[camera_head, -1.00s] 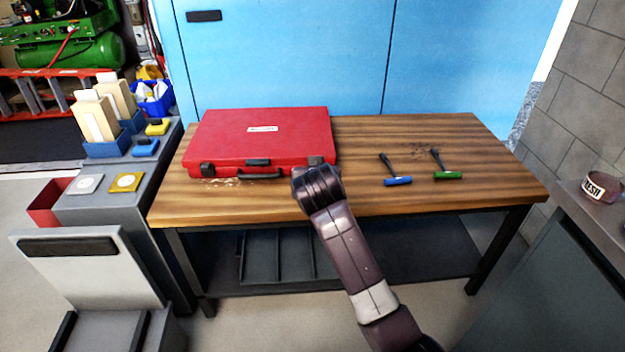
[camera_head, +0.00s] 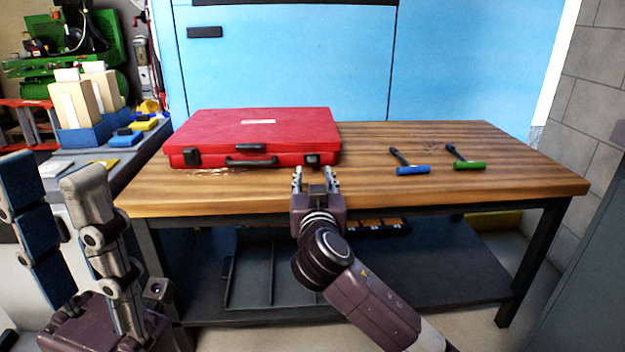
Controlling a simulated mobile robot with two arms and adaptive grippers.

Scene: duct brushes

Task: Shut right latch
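A closed red case (camera_head: 255,127) lies on the wooden workbench (camera_head: 440,188), its front facing me. Its right latch (camera_head: 312,159) is a small black piece at the front right corner; I cannot tell whether it is fastened. The left latch (camera_head: 192,157) and the black handle (camera_head: 250,161) show on the same front. My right gripper (camera_head: 315,174) is open and empty at the bench's front edge, just in front of the right latch, apart from it. My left gripper (camera_head: 52,172) is raised at the lower left, open and empty, away from the case.
A blue-headed brush (camera_head: 412,170) and a green-headed brush (camera_head: 468,165) lie on the bench to the right, near dark debris. A blue cabinet (camera_head: 450,60) stands behind. Boxes and blue bins (camera_head: 85,135) stand on a side unit at left.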

